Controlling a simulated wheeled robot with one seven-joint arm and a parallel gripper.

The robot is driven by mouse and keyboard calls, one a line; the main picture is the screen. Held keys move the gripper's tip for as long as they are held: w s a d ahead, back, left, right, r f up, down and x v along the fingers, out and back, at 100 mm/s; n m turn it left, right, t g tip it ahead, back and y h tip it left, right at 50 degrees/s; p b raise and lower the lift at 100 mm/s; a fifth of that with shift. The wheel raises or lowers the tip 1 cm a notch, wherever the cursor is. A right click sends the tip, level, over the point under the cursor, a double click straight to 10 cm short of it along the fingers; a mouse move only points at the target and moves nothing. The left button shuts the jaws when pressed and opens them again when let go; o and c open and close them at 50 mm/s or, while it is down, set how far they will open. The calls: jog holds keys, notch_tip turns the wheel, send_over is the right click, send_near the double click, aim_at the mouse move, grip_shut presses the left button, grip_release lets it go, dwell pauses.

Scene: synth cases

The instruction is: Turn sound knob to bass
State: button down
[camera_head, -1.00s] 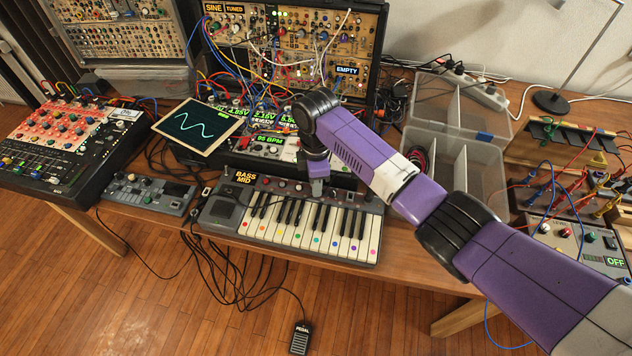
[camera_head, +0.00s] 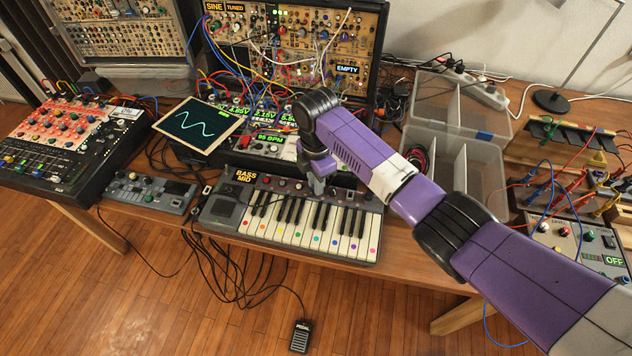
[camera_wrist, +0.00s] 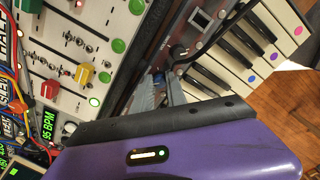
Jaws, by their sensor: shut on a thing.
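The small grey keyboard (camera_head: 300,250) stands at the table's front edge, with colored dots on its white keys. Its label (camera_head: 246,177) at the upper left reads "BASS MID" in yellow and black. A row of small knobs runs along its top panel. In the wrist view my gripper (camera_wrist: 160,90) is shut on a small dark knob of the keyboard, mostly hidden by the fingers. Another black knob (camera_wrist: 180,52) stands just beyond the fingers. I cannot read the held knob's marking or pointer.
A panel reading "95 BPM" (camera_wrist: 48,126) with switches and green buttons stands close behind the keyboard. Patch cables (camera_head: 262,65) hang from the synth case at the back. A clear divided box (camera_head: 470,165) is to the right. A pedal (camera_head: 300,337) lies on the floor.

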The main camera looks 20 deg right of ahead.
jog(key=shift+r, duration=0.1)
jog(key=c, duration=1.6)
grip_release()
jog(key=shift+r, duration=3.85)
